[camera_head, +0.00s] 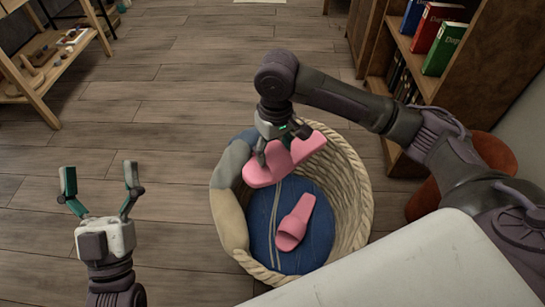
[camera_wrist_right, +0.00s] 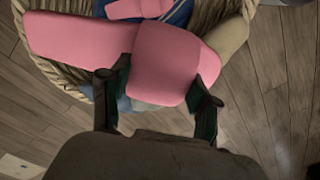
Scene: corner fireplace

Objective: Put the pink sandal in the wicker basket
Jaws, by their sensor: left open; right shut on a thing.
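A pink sandal (camera_head: 265,168) is held by my right gripper (camera_head: 274,144), over the opening of the wicker basket (camera_head: 352,190). In the right wrist view, the sandal (camera_wrist_right: 165,65) shows between the two dark fingers of the right gripper (camera_wrist_right: 155,95), which are shut on it. A second pink sandal (camera_head: 296,222) lies inside the basket on blue cloth; part of it shows at the top of the right wrist view (camera_wrist_right: 140,8). My left gripper (camera_head: 98,190) is open and empty above the floor, left of the basket and apart from it.
A wooden bookcase (camera_head: 400,60) with books stands behind the basket to the right. A wooden shelf (camera_head: 35,80) with small items is at the far left. A reddish-brown round object (camera_head: 425,198) is right of the basket. Wood floor is clear at left.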

